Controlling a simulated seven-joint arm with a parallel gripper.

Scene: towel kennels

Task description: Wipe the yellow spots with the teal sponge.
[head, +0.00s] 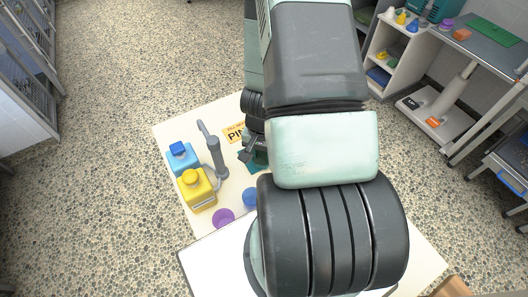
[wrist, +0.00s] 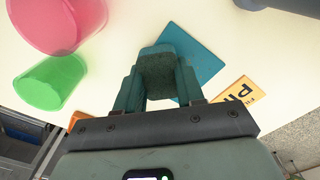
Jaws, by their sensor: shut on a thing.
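My gripper (wrist: 158,84) is shut on the teal sponge (wrist: 160,66), a dark teal block between its two fingers in the wrist view. The sponge is over one side of a flat teal square (wrist: 197,52) on the cream table; I cannot tell whether it touches it. In the head view my gripper (head: 250,152) is near the middle of the table, largely hidden by my arm, with part of the teal square (head: 256,168) showing beside it. I make out no yellow spots in either view; my arm hides much of the table.
On the cream table (head: 172,130) stand a blue jug (head: 182,160), a yellow jug (head: 197,190), a grey post (head: 213,155), a purple cup (head: 223,218) and a blue cup (head: 250,198). A yellow-orange sign (wrist: 240,93) lies beside the gripper. Pink (wrist: 58,20) and green (wrist: 50,82) cups show left.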

